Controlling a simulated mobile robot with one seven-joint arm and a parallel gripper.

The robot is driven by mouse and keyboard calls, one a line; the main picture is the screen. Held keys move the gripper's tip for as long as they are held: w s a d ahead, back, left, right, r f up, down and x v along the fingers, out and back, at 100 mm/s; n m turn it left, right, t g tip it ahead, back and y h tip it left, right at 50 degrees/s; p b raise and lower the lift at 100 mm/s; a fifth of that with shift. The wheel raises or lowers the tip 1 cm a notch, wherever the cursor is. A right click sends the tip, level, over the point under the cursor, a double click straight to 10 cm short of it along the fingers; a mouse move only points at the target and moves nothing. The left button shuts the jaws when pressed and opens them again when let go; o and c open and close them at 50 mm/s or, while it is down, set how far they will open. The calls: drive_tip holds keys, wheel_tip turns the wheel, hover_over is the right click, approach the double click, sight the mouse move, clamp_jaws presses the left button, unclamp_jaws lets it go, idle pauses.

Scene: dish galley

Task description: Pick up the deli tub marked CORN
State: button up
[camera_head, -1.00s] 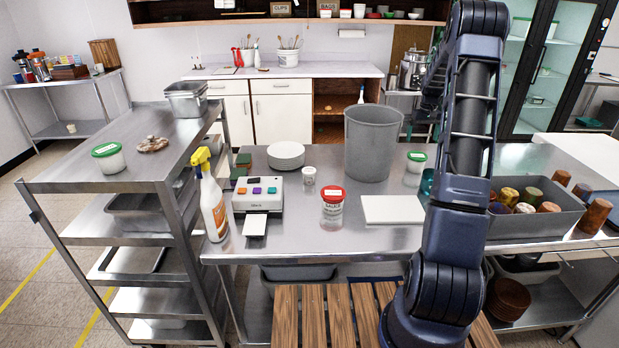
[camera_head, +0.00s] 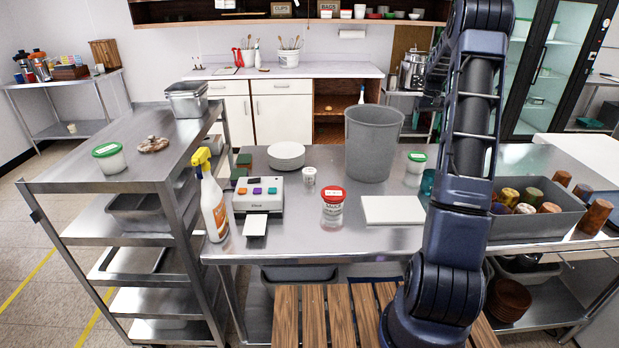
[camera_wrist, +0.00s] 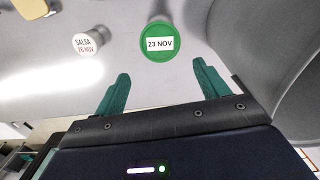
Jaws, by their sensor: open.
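No word CORN is readable in any view. In the wrist view, a tub with a round green lid (camera_wrist: 160,43) bears a white label reading 23 NOV; its contents name is not visible. My gripper (camera_wrist: 161,70) is open and empty, with its teal fingers spread short of this tub, one toward each side. In the head view, one green-lidded tub (camera_head: 416,162) stands right of the grey bin, and another (camera_head: 109,158) stands on the left cart.
A white-lidded SALSA tub (camera_wrist: 90,40) stands left of the green lid in the wrist view. The grey bin (camera_head: 373,145) is a tall obstacle. A red-lidded tub (camera_head: 333,207), label printer (camera_head: 259,193), spray bottle (camera_head: 212,205) and white board (camera_head: 392,210) share the table.

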wheel_tip(320, 180, up, 13)
drive_tip(key=n, duration=1.8)
hover_over(311, 170)
wheel_tip(311, 170, down, 26)
drive_tip(key=shift+d+r, duration=0.1)
drive_tip(key=shift+d, duration=0.05)
drive_tip(key=shift+s+a+f, duration=0.1)
drive_tip(key=shift+a+f, duration=0.05)
drive_tip(key=shift+f, duration=1.2)
drive_tip(key=shift+s+a+f, duration=0.1)
drive_tip(key=shift+f, duration=1.2)
drive_tip(key=shift+c, duration=0.2)
drive_tip(key=c, duration=0.9)
